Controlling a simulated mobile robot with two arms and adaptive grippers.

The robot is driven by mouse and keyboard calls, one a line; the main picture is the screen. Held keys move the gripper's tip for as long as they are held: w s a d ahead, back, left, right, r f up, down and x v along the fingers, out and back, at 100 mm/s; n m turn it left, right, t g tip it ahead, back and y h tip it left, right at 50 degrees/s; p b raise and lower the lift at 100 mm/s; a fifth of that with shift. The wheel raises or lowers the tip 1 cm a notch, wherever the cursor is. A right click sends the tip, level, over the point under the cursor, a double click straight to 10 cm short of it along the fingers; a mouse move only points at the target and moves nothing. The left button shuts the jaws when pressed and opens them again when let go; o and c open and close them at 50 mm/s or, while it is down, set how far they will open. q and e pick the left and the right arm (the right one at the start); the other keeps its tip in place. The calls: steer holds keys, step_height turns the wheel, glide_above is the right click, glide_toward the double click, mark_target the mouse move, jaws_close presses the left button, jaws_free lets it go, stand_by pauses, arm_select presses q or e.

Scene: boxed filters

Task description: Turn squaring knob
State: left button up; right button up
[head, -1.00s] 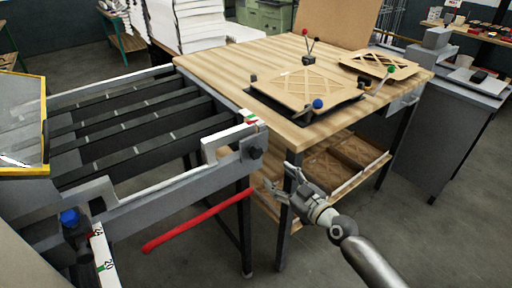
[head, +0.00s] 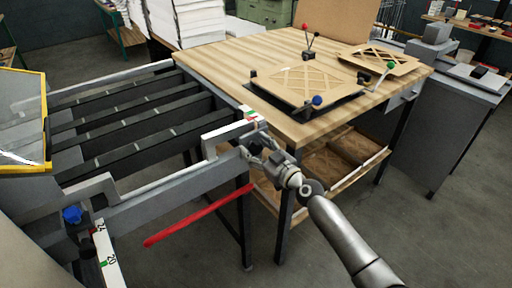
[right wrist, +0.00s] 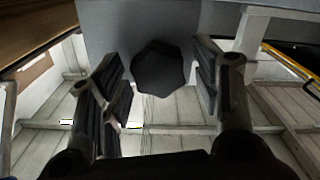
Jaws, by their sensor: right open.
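The squaring knob, a black lobed knob (right wrist: 160,68), sits on a grey plate in the right wrist view, between my right gripper's fingers and a little ahead of them. In the head view my right gripper (head: 259,150) is at the near right corner of the grey slatted frame (head: 150,190) and mostly hides the knob. The gripper (right wrist: 163,92) is open, with a dark finger on each side of the knob and visible gaps, so I see no grip on it. My left gripper is not in view.
A wooden table (head: 215,62) with a framed filter (head: 298,85) and clamps stands just behind the gripper. A red bar (head: 198,216) lies below the frame. A blue knob (head: 72,215) and a numbered scale (head: 106,255) are at the left. Open floor lies at front right.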

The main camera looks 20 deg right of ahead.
steer(key=shift+w+a, duration=0.1)
steer(key=shift+w, duration=0.1)
steer(key=c, duration=1)
steer(key=shift+c, duration=0.2)
